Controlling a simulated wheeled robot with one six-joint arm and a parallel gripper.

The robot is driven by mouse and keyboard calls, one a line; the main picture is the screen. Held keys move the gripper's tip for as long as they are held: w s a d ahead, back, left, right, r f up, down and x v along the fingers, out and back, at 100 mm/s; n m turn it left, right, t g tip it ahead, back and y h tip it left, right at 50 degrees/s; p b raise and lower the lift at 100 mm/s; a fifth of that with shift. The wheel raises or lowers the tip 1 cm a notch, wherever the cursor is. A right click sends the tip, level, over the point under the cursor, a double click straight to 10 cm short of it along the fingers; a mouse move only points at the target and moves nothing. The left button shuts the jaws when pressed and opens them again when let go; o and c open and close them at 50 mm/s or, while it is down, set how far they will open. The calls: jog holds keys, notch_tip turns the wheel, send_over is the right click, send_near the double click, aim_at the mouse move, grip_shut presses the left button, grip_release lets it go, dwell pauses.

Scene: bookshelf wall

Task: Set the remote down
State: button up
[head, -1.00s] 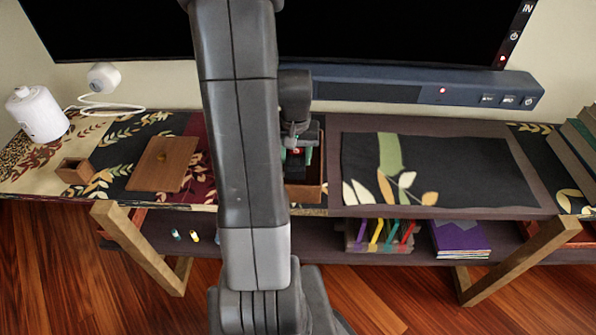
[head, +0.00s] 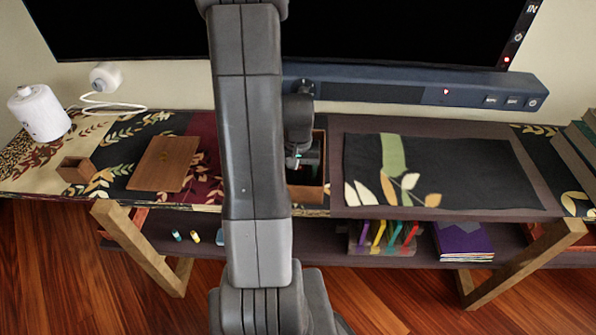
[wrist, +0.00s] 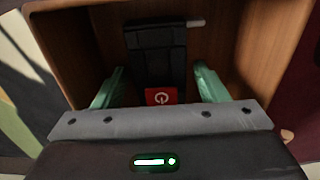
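The remote (wrist: 155,60) is dark with a red power-button patch at its near end. It is inside an open wooden box (wrist: 215,45) in the wrist view; whether it lies flat or leans is unclear. My gripper (wrist: 160,86) has its two green fingers spread wide, one on each side of the remote, with gaps between. In the head view my gripper (head: 300,161) is over the wooden box (head: 308,194), partly hidden by my arm. The remote cannot be made out there.
A dark mat (head: 440,172) with leaf print lies right of the box. A wooden board (head: 163,164) and a small wooden holder (head: 76,170) are on the left. A soundbar (head: 420,88) and the screen (head: 380,35) stand behind. A shelf is below.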

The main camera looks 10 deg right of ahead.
jog(key=shift+r, duration=0.15)
notch_tip(320, 180, up, 12)
jog(key=p, duration=0.1)
jog(key=shift+p, duration=0.4)
